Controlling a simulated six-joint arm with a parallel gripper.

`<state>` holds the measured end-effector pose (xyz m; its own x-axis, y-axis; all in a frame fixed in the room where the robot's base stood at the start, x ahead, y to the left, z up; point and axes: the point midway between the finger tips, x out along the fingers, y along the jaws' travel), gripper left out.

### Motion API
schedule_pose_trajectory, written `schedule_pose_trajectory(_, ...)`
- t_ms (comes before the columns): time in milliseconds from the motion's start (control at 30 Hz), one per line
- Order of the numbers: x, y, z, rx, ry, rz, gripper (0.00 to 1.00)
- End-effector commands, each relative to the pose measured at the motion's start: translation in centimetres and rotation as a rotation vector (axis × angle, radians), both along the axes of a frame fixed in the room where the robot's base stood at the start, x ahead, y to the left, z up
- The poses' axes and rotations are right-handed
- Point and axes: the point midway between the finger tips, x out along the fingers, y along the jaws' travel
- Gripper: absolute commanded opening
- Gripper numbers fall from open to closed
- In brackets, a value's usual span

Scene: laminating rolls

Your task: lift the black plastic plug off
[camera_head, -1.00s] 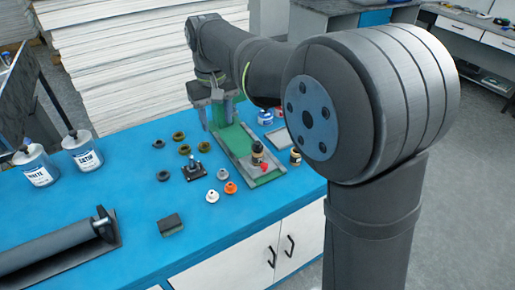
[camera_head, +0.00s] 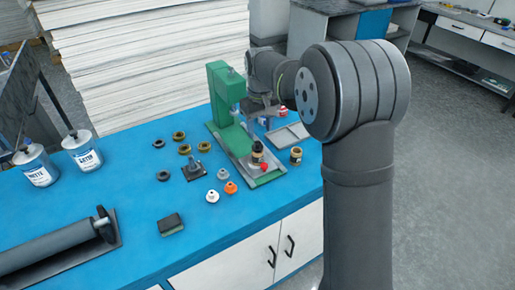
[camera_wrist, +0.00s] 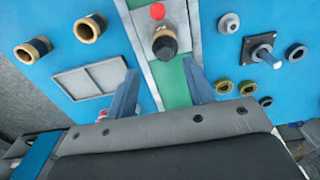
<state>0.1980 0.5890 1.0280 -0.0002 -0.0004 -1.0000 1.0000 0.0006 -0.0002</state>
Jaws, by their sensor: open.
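The black plastic plug (camera_head: 257,147) appears as the dark top of a small upright piece with a tan band, standing on the grey plate of the green press. My gripper (camera_wrist: 160,88) is open and empty. Its two fingers lie either side of the plug's line, apart from it, with the plug beyond the tips. In the head view my gripper is beside the press, its fingertips not clearly visible.
The green press column (camera_head: 222,95) stands close left of my gripper. A red knob (camera_wrist: 157,11) is near the plug. A grey tray (camera_head: 288,135) and a tan-topped jar (camera_head: 296,155) lie to the right. A metal post (camera_head: 195,170) and several rings lie left.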

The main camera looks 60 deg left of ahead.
Motion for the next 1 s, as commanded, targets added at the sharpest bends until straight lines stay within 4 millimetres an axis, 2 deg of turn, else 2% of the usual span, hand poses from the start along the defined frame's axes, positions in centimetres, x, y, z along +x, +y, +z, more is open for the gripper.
schedule_pose_trajectory(233,-0.2,0.0,-1.8,-0.002,0.001,0.000,0.48)
schedule_pose_trajectory(533,-0.8,0.1,-5.9,-0.001,0.000,0.000,0.48)
schedule_pose_trajectory(833,-0.8,0.1,-6.3,0.000,0.000,0.000,0.48)
schedule_pose_trajectory(1000,-0.8,0.1,-6.3,0.000,0.000,0.000,0.14)
